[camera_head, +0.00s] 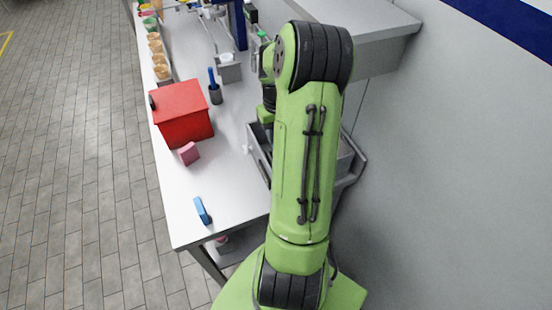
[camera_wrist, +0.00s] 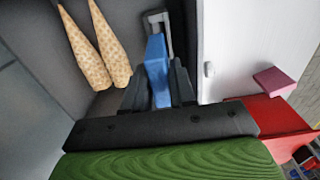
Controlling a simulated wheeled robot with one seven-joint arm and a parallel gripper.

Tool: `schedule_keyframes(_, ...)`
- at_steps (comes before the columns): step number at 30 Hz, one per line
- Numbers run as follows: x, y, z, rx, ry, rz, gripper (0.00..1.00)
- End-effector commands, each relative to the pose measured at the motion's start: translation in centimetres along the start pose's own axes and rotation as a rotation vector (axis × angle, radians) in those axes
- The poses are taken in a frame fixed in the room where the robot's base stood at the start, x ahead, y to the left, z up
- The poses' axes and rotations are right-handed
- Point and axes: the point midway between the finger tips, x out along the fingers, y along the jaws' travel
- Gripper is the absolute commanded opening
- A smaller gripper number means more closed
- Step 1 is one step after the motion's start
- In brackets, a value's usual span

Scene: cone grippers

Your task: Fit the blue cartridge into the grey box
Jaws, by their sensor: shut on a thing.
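The blue cartridge (camera_wrist: 157,62) is between the two dark fingers of my gripper (camera_wrist: 158,85), which is shut on it, in the wrist view. A pale grey U-shaped piece (camera_wrist: 167,35), which looks like the rim of the grey box, shows around the cartridge's far end. I cannot tell how deep the cartridge sits in it. Both are over or inside a dark-floored drawer (camera_wrist: 205,50) with a white front. In the head view my arm hides my gripper, the held cartridge and most of the drawer.
Two patterned cones (camera_wrist: 88,48) lie left of the cartridge. A grey wall rises at the right.

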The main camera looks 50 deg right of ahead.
Motion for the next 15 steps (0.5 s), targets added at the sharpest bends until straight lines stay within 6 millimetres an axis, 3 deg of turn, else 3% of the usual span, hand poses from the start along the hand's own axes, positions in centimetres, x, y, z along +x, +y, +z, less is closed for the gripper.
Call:
schedule_keyframes(1,2.1,0.0,0.1,0.000,-0.002,-0.002,0.00)
schedule_keyframes(3,3.8,0.0,0.1,0.001,-0.002,-0.002,0.00)
schedule_keyframes(15,8.6,0.0,0.0,0.001,0.000,-0.001,0.00)
